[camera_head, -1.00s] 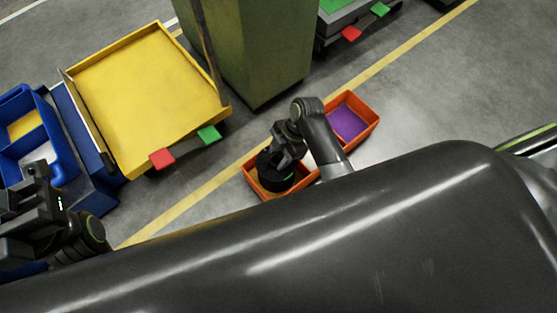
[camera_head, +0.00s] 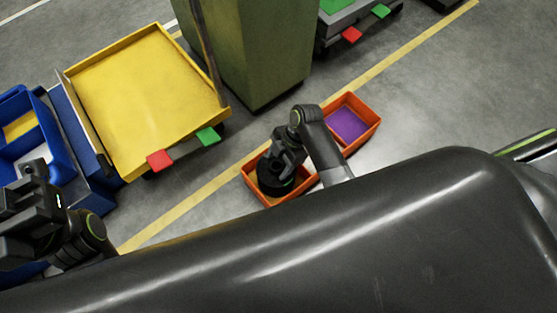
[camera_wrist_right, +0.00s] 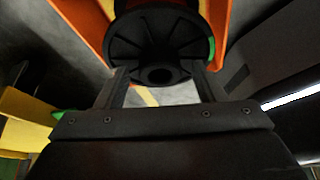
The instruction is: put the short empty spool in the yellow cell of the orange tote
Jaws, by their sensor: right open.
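The orange tote (camera_head: 366,140) stands on the floor at mid-right, with a purple-floored cell on its right. Its left cell, with a little yellowish floor showing, holds the black spool (camera_head: 270,186), partly hidden by my right arm. My right gripper (camera_head: 280,165) is over this left cell. In the right wrist view the spool (camera_wrist_right: 135,42) shows its ribbed round flange just beyond my open right fingertips (camera_wrist_right: 160,82), between orange walls. Whether the fingers touch it is unclear. My left gripper (camera_head: 25,195) is at the left edge, over the blue tote; its jaws are not clear.
A yellow tray cart (camera_head: 145,95) with red and green tabs stands at the left. A blue tote (camera_head: 58,150) is at the far left edge. A green cabinet (camera_head: 255,50) stands behind the orange tote.

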